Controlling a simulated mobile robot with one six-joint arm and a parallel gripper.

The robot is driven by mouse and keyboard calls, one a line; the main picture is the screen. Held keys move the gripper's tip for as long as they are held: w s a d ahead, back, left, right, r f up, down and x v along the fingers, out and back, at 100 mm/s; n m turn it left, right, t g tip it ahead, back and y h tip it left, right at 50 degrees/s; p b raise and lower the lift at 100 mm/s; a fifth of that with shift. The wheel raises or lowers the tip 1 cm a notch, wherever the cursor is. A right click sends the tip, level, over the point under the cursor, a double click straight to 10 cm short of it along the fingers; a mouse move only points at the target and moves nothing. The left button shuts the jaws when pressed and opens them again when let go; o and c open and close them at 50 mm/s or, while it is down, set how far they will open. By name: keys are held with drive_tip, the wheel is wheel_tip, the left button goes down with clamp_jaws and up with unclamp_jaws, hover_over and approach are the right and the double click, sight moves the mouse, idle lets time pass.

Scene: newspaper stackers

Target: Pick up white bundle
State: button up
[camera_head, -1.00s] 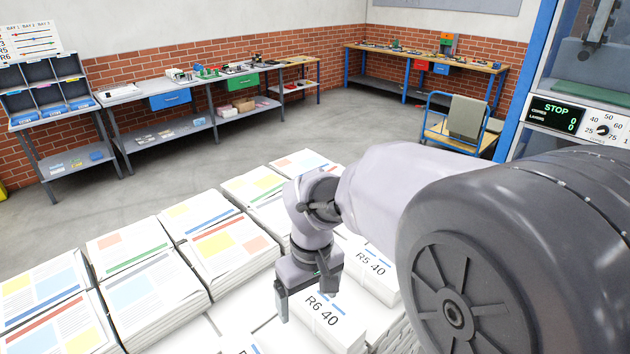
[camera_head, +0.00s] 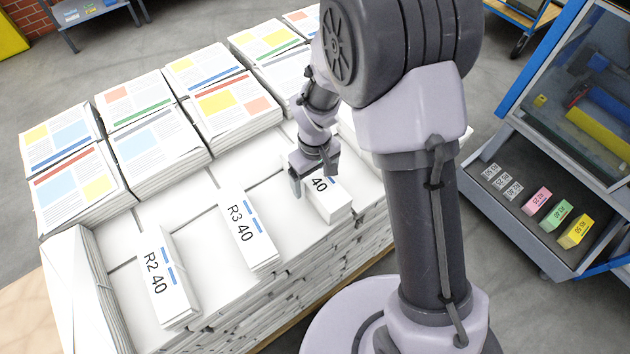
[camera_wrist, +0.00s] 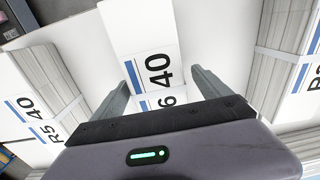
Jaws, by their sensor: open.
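Several white bundles with black labels lie on a white stack. In the head view I see one reading R2 40 (camera_head: 163,290) and one reading R3 40 (camera_head: 246,237). A third bundle (camera_head: 330,206) shows only "40"; in the wrist view its label (camera_wrist: 158,60) reads "6 40", with the start hidden. My gripper (camera_head: 315,174) is at this third bundle. In the wrist view my gripper (camera_wrist: 162,76) has its jaws apart, one finger on each side of the label. I cannot tell whether the fingers touch it. R5 40 (camera_wrist: 45,118) lies to the left.
Printed newspaper piles (camera_head: 150,140) stand in rows behind the bundles. Another bundle (camera_wrist: 290,65), label cut off, lies to the right in the wrist view. A machine with a shelf of coloured blocks (camera_head: 555,215) stands at right.

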sight(315, 175)
wheel_tip(315, 175, down, 2)
drive_tip(key=shift+w+f, duration=0.15)
drive_tip(key=shift+c, duration=1.4)
clamp_jaws()
wheel_tip(315, 175, up, 10)
drive_tip(key=shift+r+p, duration=0.1)
drive_tip(key=shift+p, duration=0.2)
